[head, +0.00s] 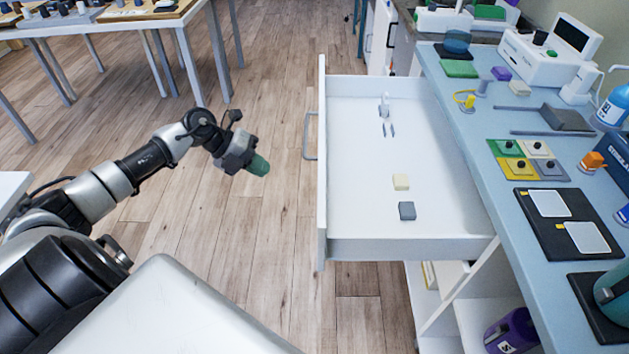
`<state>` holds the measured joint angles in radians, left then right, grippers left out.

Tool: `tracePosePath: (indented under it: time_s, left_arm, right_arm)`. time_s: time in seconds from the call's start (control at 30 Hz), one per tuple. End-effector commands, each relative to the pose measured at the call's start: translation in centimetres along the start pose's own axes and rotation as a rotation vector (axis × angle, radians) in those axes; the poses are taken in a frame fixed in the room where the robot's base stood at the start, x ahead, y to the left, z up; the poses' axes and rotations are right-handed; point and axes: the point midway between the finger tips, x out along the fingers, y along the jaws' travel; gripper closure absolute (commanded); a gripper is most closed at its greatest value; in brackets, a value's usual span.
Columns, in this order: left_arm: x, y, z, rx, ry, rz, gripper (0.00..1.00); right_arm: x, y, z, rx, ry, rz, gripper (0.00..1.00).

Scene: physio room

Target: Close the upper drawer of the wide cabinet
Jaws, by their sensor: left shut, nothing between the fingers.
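The upper drawer (322,210) of the wide cabinet is pulled far out, to the left from under the blue-grey cabinet top (480,150). Its white front panel faces left, and a grey bar handle (308,137) is fixed to it. My left gripper (258,165), with a green end, is shut and empty. It is to the left of the drawer front, apart from the handle. My right gripper is out of view.
The cabinet top holds a white device (545,50), black trays, coloured pads and a blue bottle (612,108). Open shelves below hold a purple container (512,332). A table (120,15) stands far left. Clear wooden floor lies between my left arm and the drawer.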

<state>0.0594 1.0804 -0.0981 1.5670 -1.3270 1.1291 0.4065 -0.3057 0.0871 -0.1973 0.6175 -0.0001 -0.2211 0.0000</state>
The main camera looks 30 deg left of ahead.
Motion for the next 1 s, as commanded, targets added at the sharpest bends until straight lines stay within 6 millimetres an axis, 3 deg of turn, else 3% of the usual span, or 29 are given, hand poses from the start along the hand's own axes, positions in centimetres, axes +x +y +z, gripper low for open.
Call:
tracePosePath:
  time_s: [0.2, 0.5, 0.7, 1.0]
  left_arm:
    - [3.5, -0.2, 0.0, -0.005, 0.002, -0.008, 1.0]
    - [9.9, -0.2, 0.0, -0.005, 0.002, -0.009, 1.0]
    - [11.8, -2.3, 0.0, -0.002, 0.0, -0.008, 1.0]
    - [12.6, -2.9, 0.0, -0.004, 0.0, -0.004, 1.0]
  right_arm:
    - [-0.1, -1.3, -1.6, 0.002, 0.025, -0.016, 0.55]
    - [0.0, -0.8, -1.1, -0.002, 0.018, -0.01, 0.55]
    - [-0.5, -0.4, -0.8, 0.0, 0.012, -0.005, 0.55]
    - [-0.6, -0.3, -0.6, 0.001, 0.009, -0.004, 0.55]
